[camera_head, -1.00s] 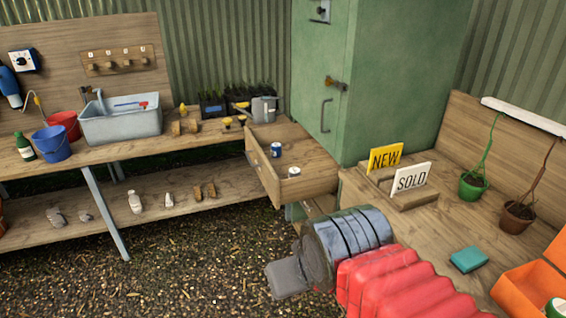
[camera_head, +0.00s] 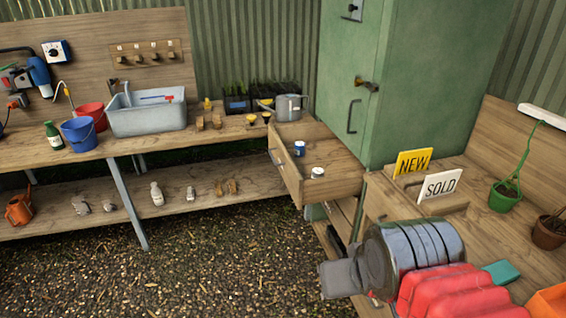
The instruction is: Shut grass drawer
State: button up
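The green cabinet (camera_head: 425,80) rises behind the drawer. A workbench (camera_head: 215,140) with a sink (camera_head: 148,112) and buckets runs along the left. NEW (camera_head: 413,162) and SOLD (camera_head: 440,185) signs and potted plants stand on the right bench. The gravel floor (camera_head: 220,260) is clear.

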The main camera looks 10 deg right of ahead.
aim_at(344, 172)
jog(key=u, duration=0.05)
jog(key=i, duration=1)
jog(key=z, duration=0.05)
jog(key=k, duration=0.65)
jog(key=u, duration=0.2)
jog(key=i, duration=0.65)
jog(key=u, duration=0.65)
jog(key=i, duration=0.7)
jog(key=u, duration=0.55)
jog(key=i, duration=0.75)
jog(key=u, duration=0.25)
